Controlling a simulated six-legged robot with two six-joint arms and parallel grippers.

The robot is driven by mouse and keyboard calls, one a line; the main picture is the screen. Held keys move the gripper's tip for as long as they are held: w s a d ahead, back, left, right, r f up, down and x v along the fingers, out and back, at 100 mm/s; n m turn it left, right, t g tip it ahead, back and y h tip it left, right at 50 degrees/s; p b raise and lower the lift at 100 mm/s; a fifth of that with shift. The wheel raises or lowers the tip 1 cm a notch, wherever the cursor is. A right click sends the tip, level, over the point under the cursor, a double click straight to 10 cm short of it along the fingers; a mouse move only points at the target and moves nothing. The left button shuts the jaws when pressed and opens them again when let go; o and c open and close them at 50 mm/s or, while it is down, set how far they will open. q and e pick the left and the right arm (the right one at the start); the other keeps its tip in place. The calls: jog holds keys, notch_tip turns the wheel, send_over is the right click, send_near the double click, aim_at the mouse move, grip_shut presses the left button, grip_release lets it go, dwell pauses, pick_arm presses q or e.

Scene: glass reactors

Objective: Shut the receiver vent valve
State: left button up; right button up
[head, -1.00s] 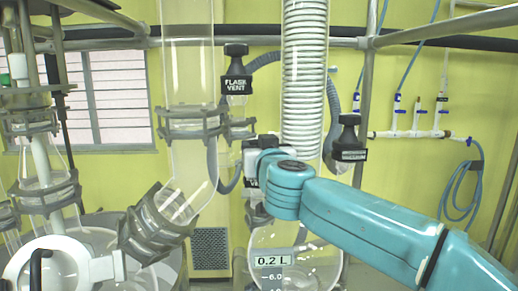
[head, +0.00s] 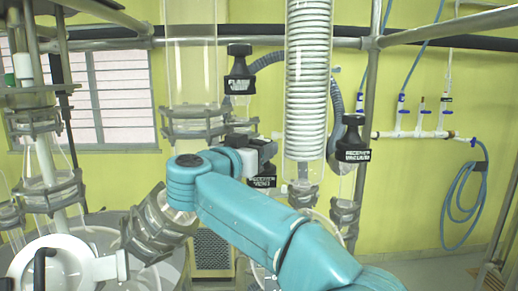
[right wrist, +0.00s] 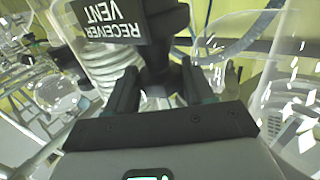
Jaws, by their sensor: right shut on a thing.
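The receiver vent valve (head: 262,181) is in the middle of the head view, its black label partly covered by my right gripper. In the right wrist view its black body with the white "RECEIVER VENT" label (right wrist: 110,22) stands upside down at the top. My right gripper (head: 266,150) reaches it from the front; in the right wrist view its two dark fingers are closed on the valve's dark part (right wrist: 160,65). The exact handle angle is hard to tell. My left gripper is not in view.
The flask vent valve (head: 239,82) hangs above left of my right gripper, and the receiver vacuum valve (head: 353,145) to its right. A coiled glass condenser (head: 308,80) stands close behind. Glass vessels crowd the left.

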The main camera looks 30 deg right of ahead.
jog(key=shift+w+m+g+h, duration=0.15)
jog(key=shift+m+g+h, duration=0.45)
jog(key=shift+m+g, duration=0.75)
jog(key=shift+g, duration=0.65)
jog(key=o, duration=1)
jog(key=shift+o, duration=0.2)
jog(key=shift+w+d+f, duration=0.1)
jog(key=shift+d, duration=0.1)
jog(key=v, duration=1.6)
jog(key=shift+a, duration=0.25)
